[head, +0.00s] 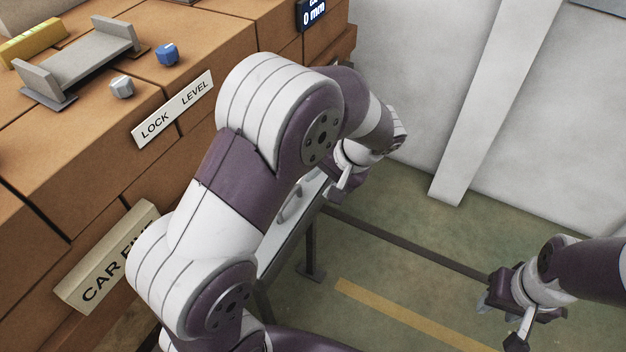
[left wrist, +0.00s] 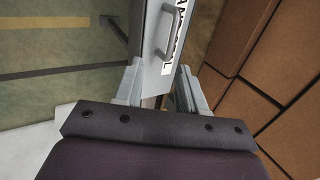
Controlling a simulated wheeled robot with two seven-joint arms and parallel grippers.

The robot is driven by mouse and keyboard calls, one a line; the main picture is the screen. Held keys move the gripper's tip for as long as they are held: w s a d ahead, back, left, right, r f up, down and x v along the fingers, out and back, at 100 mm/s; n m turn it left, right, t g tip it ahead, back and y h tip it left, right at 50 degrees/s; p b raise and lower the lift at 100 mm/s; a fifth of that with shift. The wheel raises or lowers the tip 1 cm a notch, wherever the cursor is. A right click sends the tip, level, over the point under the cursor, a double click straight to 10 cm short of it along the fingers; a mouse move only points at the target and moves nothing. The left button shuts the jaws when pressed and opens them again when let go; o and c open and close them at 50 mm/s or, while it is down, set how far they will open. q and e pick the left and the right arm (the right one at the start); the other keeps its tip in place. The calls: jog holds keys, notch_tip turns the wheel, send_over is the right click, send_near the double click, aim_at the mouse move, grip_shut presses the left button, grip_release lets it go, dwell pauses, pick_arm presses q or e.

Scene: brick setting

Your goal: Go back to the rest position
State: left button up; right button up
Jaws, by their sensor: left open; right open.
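My left arm reaches across the middle of the head view. Its gripper (head: 338,187) is partly hidden by my own arm and sits low beside the brick structure. In the left wrist view, the two fingers of my left gripper (left wrist: 158,90) stand apart. A grey panel with a handle (left wrist: 172,35) and a lettered label shows beyond and between them; I cannot tell whether the fingers touch it. My right gripper (head: 500,322) is at the lower right of the head view, open and empty above the green floor.
The brick structure (head: 115,75) fills the left side, with a LOCK LEVEL sign (head: 172,110), a grey bracket (head: 85,55), a blue nut (head: 167,54) and a grey nut (head: 121,87). The grey panel (head: 290,225) on dark legs stands beside it. Floor toward the right is clear.

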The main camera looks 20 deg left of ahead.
pick_arm(q)
jog(key=shift+d+r, duration=0.15)
dwell(0.3)
jog(key=s+d+f+h, duration=0.2)
jog(key=s+h, duration=0.3)
jog(key=s, duration=0.7)
notch_tip(320, 180, up, 16)
jog(key=a+n+t+p, duration=0.1)
jog(key=p, duration=1.3)
jog(key=shift+s+a+h, duration=0.25)
jog(key=shift+s+h, duration=0.05)
jog(key=shift+s, duration=0.15)
